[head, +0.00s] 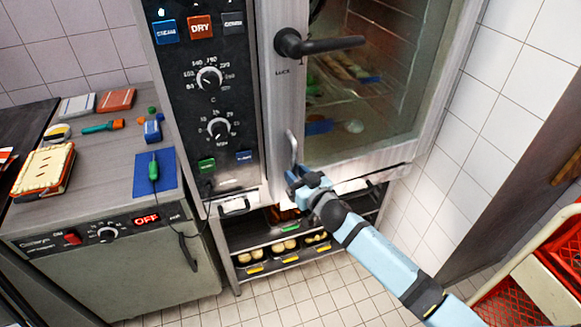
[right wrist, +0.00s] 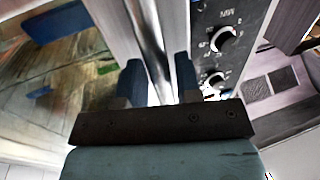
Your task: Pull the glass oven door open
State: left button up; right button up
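The oven's glass door (head: 365,85) looks shut against its steel frame in the head view. A short vertical metal handle (head: 291,146) is on the door's lower left edge. My right gripper (head: 297,177) is at the lower end of this handle. In the right wrist view, the two dark fingers of my right gripper (right wrist: 161,85) stand apart, with the shiny handle bar (right wrist: 155,42) running up between them. Whether the fingers touch the bar is hard to tell. My left gripper is not in view.
A black lever handle (head: 320,44) juts from the door higher up. Left of the door is the control panel (head: 205,110) with knobs. Below is a rack (head: 275,248) with food trays. A tiled wall (head: 490,140) stands close on the right, with red crates (head: 505,303) nearer.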

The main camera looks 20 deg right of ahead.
jog(key=shift+x, duration=1.45)
jog(key=shift+c, duration=0.5)
